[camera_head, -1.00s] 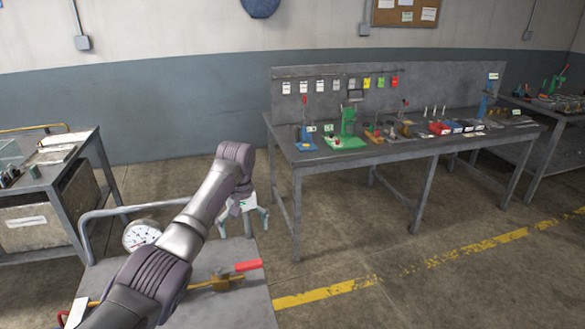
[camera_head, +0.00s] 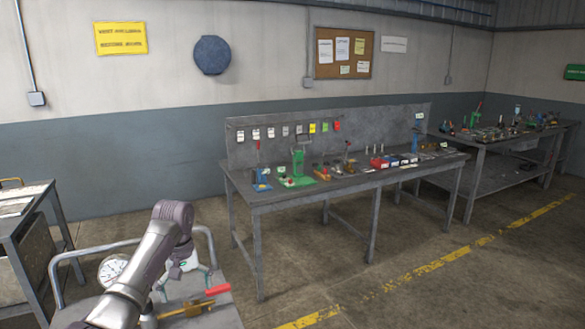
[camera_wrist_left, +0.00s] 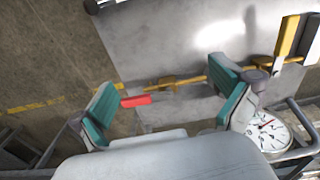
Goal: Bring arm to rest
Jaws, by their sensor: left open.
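My left arm (camera_head: 140,275) comes in from the bottom left in the head view. My left gripper (camera_head: 183,282) hangs at its end, above a grey cart top (camera_head: 222,315). In the left wrist view the gripper (camera_wrist_left: 165,105) has its two teal-padded fingers wide apart with nothing between them. A brass valve with a red handle (camera_head: 217,290) is on the cart below and beyond the fingers. The red handle also shows in the left wrist view (camera_wrist_left: 136,101). My right gripper is in neither view.
A round dial gauge (camera_head: 113,270) and a grey rail (camera_head: 95,247) are at the cart's side. A long workbench (camera_head: 270,202) with tools and parts stands ahead. Another bench (camera_head: 28,205) is at left. Floor (camera_head: 400,250) at right is clear.

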